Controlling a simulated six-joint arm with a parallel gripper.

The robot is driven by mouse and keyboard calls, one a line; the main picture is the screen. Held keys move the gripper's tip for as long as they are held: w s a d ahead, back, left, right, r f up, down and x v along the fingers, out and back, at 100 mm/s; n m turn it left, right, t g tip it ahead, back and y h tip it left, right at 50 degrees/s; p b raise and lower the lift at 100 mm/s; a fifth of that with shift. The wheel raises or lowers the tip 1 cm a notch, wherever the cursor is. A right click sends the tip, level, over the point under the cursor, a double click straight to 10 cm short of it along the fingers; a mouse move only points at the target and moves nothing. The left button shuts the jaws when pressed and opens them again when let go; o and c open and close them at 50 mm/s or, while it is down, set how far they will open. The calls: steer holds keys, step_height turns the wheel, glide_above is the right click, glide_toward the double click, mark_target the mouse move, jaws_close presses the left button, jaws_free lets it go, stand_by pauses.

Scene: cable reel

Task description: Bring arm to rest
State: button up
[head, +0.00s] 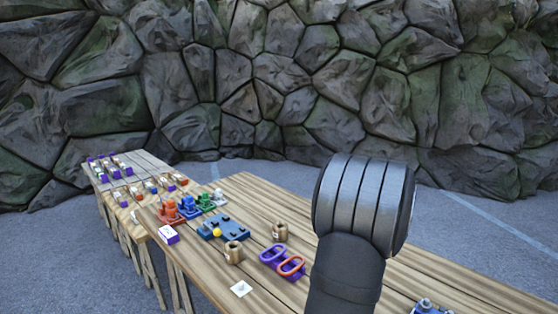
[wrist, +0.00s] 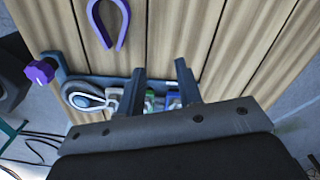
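My gripper (wrist: 160,66) shows in the wrist view with its two dark fingers apart. Nothing is clearly held between them. Beyond the fingers, a blue-grey holder (wrist: 75,82) with a purple knob (wrist: 40,72) and a pale cable loop (wrist: 88,98) lies at the table's edge. Small white, green and blue parts show near and between the fingers, partly hidden by the gripper. In the head view my arm's thick grey link rises over the right part of the table, and my gripper is not visible there.
The wooden table (head: 215,290) carries purple and orange loops (head: 291,265), two wooden cylinders (head: 233,252), a blue board (head: 236,229) with a yellow ball, and red (head: 171,213), blue and green parts. A second table (head: 103,184) stands behind left. A blue part (head: 428,307) sits at bottom right.

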steer(key=f, duration=1.2)
steer(key=shift+a, duration=0.35)
steer(key=shift+r, duration=0.2)
steer(key=shift+s+d+r, duration=0.15)
steer(key=shift+s+r, duration=0.05)
steer(key=shift+r, duration=0.85)
steer(key=shift+s+d+r, duration=0.15)
steer(key=shift+s+r, duration=0.1)
steer(key=shift+r, duration=0.15)
steer(key=shift+f, duration=0.1)
